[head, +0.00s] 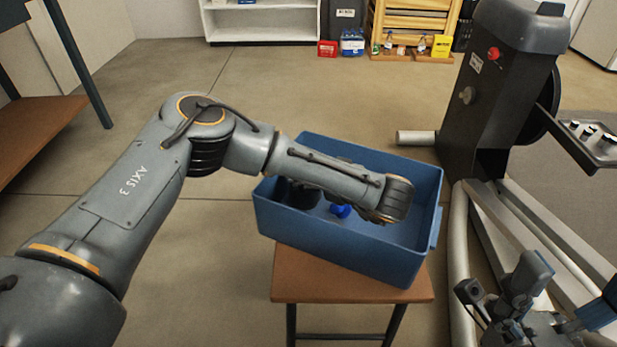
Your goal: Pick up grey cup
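I cannot make out a grey cup for certain. A blue bin (335,250) sits on a small brown table, with a dark rounded thing (302,195) and a small bright blue thing (340,211) inside, both partly covered by my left arm. My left arm reaches in from the left and its wrist is over the bin; the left gripper's fingers are hidden behind the wrist, and so is whatever they may hold. My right gripper (500,285) is at the lower right, away from the bin, with its fingertips apart and nothing between them.
The brown table (350,287) carries the bin near its edges. A large dark machine (497,100) with pale rails stands to the right, holding a tray (585,140) with small parts. White shelves (262,25) and a wooden rack (415,20) stand behind. Floor between is clear.

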